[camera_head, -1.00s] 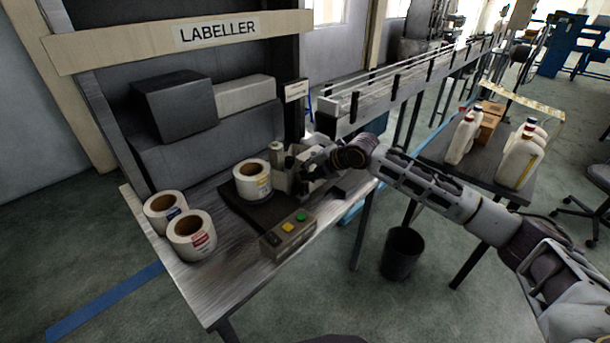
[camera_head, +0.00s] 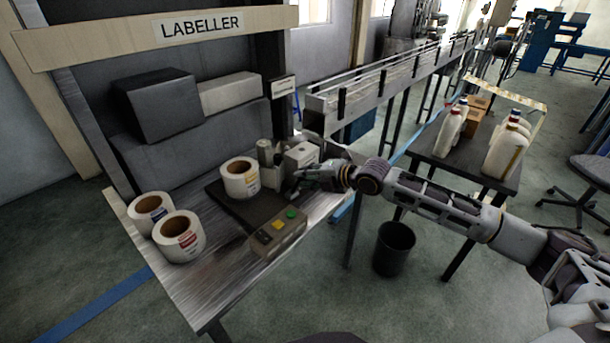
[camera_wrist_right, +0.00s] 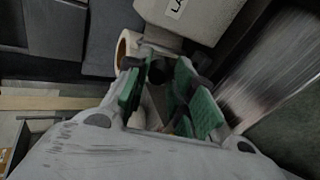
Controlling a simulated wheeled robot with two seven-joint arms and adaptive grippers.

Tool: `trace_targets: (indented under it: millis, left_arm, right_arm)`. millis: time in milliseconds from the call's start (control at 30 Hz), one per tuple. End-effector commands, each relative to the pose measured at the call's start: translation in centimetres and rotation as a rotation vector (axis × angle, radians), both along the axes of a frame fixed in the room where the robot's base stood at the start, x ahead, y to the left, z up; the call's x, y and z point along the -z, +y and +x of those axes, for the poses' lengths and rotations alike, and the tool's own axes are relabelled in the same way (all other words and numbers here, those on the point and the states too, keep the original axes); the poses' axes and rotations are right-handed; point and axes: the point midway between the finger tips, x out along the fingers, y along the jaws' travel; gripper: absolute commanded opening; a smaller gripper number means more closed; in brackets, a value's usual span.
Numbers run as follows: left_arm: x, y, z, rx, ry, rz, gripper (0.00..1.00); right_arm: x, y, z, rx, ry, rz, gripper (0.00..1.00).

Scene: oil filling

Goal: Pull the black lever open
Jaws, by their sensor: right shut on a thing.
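The labeller's head unit (camera_head: 300,155) is a pale box at the back of the metal bench, next to the label roll on the dark plate (camera_head: 240,179). My right gripper (camera_head: 298,180) is in front of this unit, reaching in from the right. In the right wrist view its green-padded fingers (camera_wrist_right: 166,88) are around a small dark round end, which I take for the black lever (camera_wrist_right: 158,71). The rest of the lever is hidden by the fingers in both views. My left gripper is not in view.
Two spare label rolls (camera_head: 179,237) stand at the left. A conveyor (camera_head: 390,78) runs behind, a black bin (camera_head: 394,248) stands below, and white jugs (camera_head: 506,150) stand right.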

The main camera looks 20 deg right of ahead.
Motion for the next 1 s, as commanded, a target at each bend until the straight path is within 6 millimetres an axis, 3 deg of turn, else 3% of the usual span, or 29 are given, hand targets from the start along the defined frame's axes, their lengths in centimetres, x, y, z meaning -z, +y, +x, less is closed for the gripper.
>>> trace_targets:
  millis: [167, 500, 533, 700, 1000]
  left_arm:
    - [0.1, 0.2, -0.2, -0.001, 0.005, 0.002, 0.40]
    - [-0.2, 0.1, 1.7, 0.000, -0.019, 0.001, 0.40]
    - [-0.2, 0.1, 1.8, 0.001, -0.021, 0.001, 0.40]
    - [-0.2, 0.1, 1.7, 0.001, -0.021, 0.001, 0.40]
    - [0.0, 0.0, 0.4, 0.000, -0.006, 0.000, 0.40]
  right_arm:
    - [0.8, 0.0, -0.4, -0.002, 0.015, -0.005, 0.00]
    - [1.2, 0.0, -0.5, -0.003, 0.021, -0.006, 0.00]
    - [1.2, 0.0, -0.5, -0.002, 0.022, -0.007, 0.27]
    - [1.1, 0.0, -0.5, -0.003, 0.020, -0.005, 0.47]
    - [0.6, 0.0, -0.4, -0.001, 0.011, -0.003, 0.47]
